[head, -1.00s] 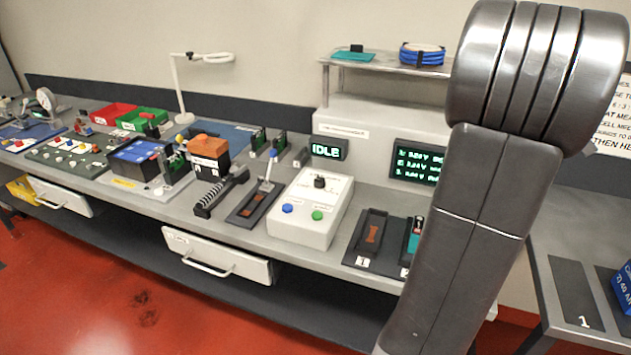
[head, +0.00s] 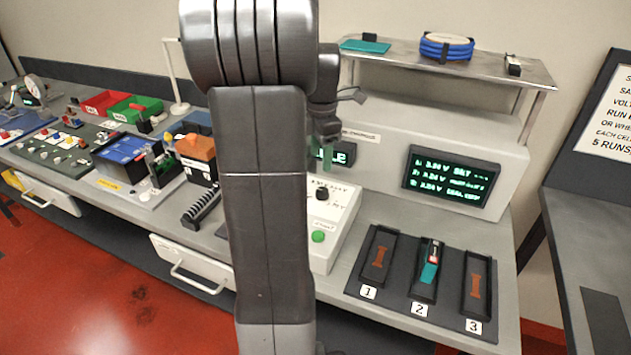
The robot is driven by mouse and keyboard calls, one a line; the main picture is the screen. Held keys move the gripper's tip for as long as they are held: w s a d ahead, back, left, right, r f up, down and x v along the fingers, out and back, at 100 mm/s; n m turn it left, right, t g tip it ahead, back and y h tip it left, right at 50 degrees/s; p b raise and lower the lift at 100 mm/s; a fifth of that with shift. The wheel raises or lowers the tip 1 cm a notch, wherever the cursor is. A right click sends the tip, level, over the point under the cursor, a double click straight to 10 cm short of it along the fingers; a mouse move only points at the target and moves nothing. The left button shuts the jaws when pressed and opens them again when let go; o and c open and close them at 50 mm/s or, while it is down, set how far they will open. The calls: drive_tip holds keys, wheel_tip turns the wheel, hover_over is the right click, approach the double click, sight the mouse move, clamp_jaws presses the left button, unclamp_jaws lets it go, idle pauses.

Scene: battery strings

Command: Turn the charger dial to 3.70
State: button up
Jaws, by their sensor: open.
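The charger (head: 325,248) is a white box on the bench with a black dial (head: 322,193) on its top face and a green button (head: 318,236). My arm hides its left part. The scale around the dial is too small to read. My gripper (head: 325,165) shows partly behind my arm, above and behind the dial and apart from it. It is open, with nothing seen between the fingers. A small display (head: 340,154) behind it is partly hidden. A larger screen (head: 451,182) shows several lines of green text, with voltages that are hard to read.
A black tray (head: 392,292) with slots 1, 2 and 3 lies right of the charger; a teal cell (head: 430,268) sits in slot 2. A shelf (head: 490,68) stands above the screen. An orange-topped block (head: 197,150) and a spring-like part (head: 203,207) are left of my arm.

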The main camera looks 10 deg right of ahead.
sight(322, 190)
drive_tip(key=f, duration=1)
drive_tip(key=shift+s+d+f, duration=0.1)
drive_tip(key=shift+s+d, duration=0.05)
drive_tip(key=shift+s, duration=0.15)
drive_tip(key=c, duration=1)
